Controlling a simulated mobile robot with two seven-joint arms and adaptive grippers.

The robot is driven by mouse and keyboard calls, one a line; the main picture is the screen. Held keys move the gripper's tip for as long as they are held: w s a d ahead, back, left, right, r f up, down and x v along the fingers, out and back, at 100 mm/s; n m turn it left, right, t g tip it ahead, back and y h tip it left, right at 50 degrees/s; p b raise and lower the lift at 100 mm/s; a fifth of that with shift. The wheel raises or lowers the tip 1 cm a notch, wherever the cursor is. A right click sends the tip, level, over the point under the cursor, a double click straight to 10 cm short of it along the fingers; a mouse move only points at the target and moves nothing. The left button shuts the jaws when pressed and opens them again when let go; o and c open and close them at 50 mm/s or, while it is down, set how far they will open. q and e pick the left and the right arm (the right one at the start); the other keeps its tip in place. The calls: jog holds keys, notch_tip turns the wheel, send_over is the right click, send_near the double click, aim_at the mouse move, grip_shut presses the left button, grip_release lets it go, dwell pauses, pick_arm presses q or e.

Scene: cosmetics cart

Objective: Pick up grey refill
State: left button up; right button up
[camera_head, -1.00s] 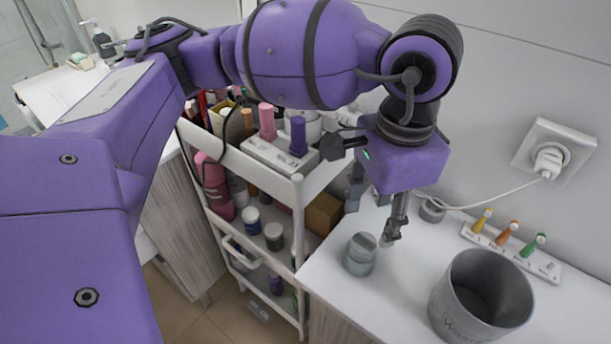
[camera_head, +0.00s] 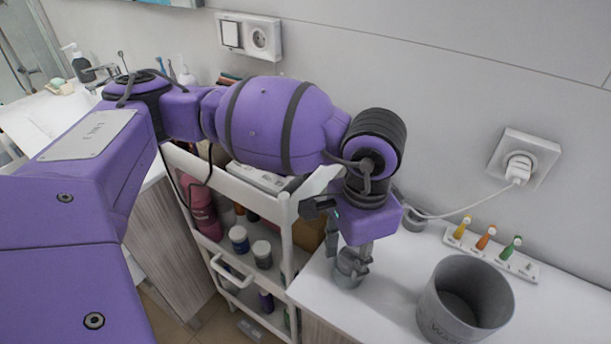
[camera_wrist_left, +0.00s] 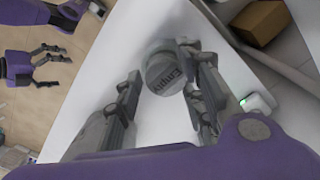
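A grey jar (camera_head: 346,276) stands upright on the white counter, partly hidden by my left gripper (camera_head: 352,262). In the left wrist view the grey jar (camera_wrist_left: 166,66) shows its round lid with lettering that seems to read "Empty". My left gripper is open above the jar, its fingers on either side of the lid, with no clear grip on it. A jar with a grey lid (camera_head: 262,252) is on the cart's middle shelf; I cannot tell for sure which one is the grey refill. My right gripper (camera_wrist_left: 48,68) shows open and empty in the left wrist view.
A grey waste bin (camera_head: 466,300) stands right of the jar. A white holder (camera_head: 520,264) with coloured small tubes is behind it. The white cart (camera_head: 284,215) stands left of the counter. A plug and cable (camera_head: 517,170) are at the wall.

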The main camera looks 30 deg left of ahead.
aim_at(349, 259)
pick_arm(q)
jog(key=c, duration=0.4)
jog(key=shift+o, duration=0.2)
pick_arm(e)
jog(key=shift+w, duration=0.1)
pick_arm(q)
jog(key=shift+r, duration=0.2)
jog(key=shift+w+r, duration=0.1)
jog(key=shift+r, duration=0.15)
jog(key=r, duration=0.3)
jog(key=shift+s+a+r, duration=0.15)
jog(key=shift+s, duration=0.2)
jog(key=s+a+r+p, duration=0.6)
jog(key=s+r, duration=0.3)
jog(key=s, duration=0.2)
jog(key=shift+s+a+p, duration=0.2)
jog(key=shift+s+p, duration=0.1)
jog(key=shift+s, duration=0.05)
pick_arm(e)
notch_tip(349, 259, up, 6)
jog(key=w+a, duration=0.1)
jog(key=w, duration=0.1)
jog(key=shift+a, duration=0.35)
